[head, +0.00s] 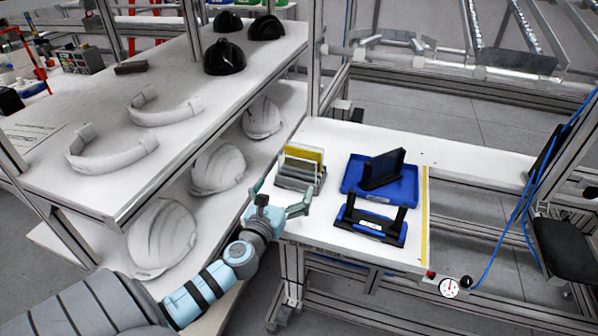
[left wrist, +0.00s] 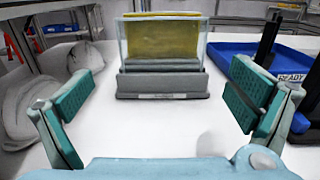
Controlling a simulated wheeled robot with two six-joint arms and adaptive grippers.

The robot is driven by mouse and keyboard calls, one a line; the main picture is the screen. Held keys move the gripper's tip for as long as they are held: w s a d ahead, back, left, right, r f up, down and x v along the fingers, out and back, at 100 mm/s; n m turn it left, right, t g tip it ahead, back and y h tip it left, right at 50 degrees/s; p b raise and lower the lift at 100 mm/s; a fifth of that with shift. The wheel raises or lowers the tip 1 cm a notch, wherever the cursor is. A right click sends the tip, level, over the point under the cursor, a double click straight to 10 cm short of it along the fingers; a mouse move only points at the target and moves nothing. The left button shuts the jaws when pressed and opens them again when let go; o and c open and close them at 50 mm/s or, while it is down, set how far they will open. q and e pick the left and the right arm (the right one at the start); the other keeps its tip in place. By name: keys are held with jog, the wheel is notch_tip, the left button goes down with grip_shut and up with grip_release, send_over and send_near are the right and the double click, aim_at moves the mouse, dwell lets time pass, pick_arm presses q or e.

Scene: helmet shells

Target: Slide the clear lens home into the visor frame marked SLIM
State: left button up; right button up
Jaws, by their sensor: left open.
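My left gripper (head: 284,197) is open and empty, in front of a grey lens rack. The rack (left wrist: 162,84) stands between and beyond its spread fingers in the left wrist view (left wrist: 164,98). A clear lens (left wrist: 127,44) stands upright in the rack, in front of a yellow lens (left wrist: 165,38). A black visor frame (head: 373,222) with two upright posts stands on a blue base near the table's front, right of the gripper. Its label is too small to read. Another black frame (head: 382,168) stands in a blue tray (head: 350,181) behind it. I cannot tell which is marked SLIM.
A yellow strip (head: 425,215) runs along the table's right side. White helmet shells (head: 163,235) sit on the shelf at left. White tabletop (head: 340,138) is clear behind the rack and tray.

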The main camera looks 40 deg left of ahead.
aim_at(297, 170)
pick_arm(q)
jog(key=x, duration=0.8)
jog(key=shift+w+d+r, duration=0.1)
jog(key=shift+d+r, duration=0.05)
jog(key=shift+c, duration=1.3)
jog(key=c, duration=0.6)
